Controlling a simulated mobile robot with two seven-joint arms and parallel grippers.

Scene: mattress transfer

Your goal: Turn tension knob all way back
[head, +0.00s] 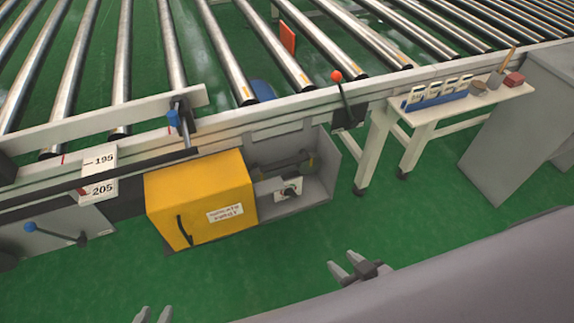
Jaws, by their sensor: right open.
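A small black knob on a white plate (288,192) sits inside the open grey box under the roller conveyor. I cannot tell for sure that it is the tension knob, and its turn position is too small to read. The yellow door (200,200) with a black handle and a white label stands open at the left of the box. My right gripper (343,269) is open and empty over the green floor, below and right of the box, apart from the knob. My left gripper (153,313) shows only its separated fingertips at the bottom edge, below the yellow door.
A blue-tipped lever (56,233) is at the lower left. A red-tipped lever (342,90) and a blue clamp knob (174,118) are on the conveyor rail. A white side table (425,112) and a grey cabinet (520,125) stand right. The green floor before the box is clear.

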